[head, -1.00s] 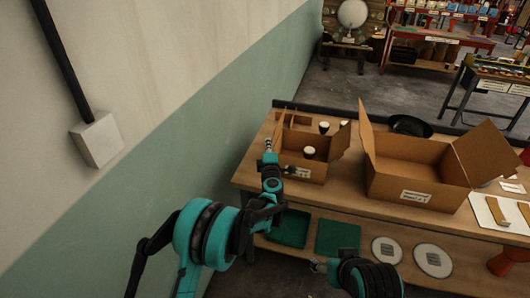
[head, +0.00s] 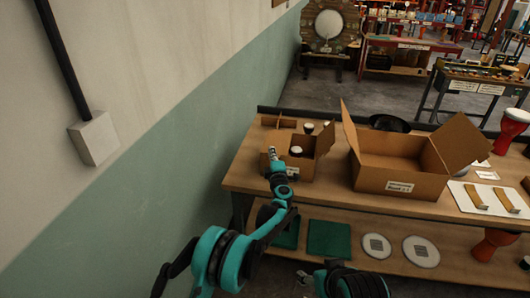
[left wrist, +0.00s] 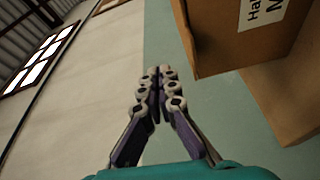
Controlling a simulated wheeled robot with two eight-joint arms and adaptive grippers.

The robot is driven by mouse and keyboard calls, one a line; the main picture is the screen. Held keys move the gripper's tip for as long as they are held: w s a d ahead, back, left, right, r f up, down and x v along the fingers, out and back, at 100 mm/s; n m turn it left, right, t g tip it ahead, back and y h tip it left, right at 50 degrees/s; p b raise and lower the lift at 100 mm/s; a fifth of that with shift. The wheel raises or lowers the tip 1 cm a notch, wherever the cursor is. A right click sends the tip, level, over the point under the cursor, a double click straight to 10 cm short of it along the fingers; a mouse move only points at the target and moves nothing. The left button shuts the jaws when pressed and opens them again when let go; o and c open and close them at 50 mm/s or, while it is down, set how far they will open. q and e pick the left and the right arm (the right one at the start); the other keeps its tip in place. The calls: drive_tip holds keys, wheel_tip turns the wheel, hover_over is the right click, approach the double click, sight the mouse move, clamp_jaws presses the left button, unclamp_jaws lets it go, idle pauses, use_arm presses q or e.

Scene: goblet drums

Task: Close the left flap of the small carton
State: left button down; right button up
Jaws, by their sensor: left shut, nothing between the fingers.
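The small carton (head: 305,172) stands at the left end of the workbench. Its right flap (head: 325,139) sticks up and outward. The left flap is hard to make out behind my left gripper (head: 272,154), which is at the carton's left side. In the left wrist view my left gripper (left wrist: 158,88) is shut and empty, fingertips together. A brown carton wall (left wrist: 225,45) with a white label is to its right, with a gap between them in the picture. My right gripper (head: 302,278) is low, in front of the bench; its fingers are too small to read.
A dark-and-white drum (head: 296,150) shows in the small carton, and another (head: 308,128) behind. A larger open carton (head: 400,180) stands to the right on the workbench (head: 335,200). The green-and-white wall (head: 190,150) runs along the left.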

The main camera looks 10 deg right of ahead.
use_arm(q)
drive_tip(key=f+m, duration=0.1)
drive_tip(key=d+f+m+b, duration=0.1)
drive_tip(key=f+t+b, duration=0.1)
drive_tip(key=shift+s+d+f+m, duration=0.15)
drive_tip(key=shift+s+m, duration=0.15)
drive_tip(key=shift+m, duration=0.1)
drive_tip(key=shift+f, duration=0.1)
idle(0.5)
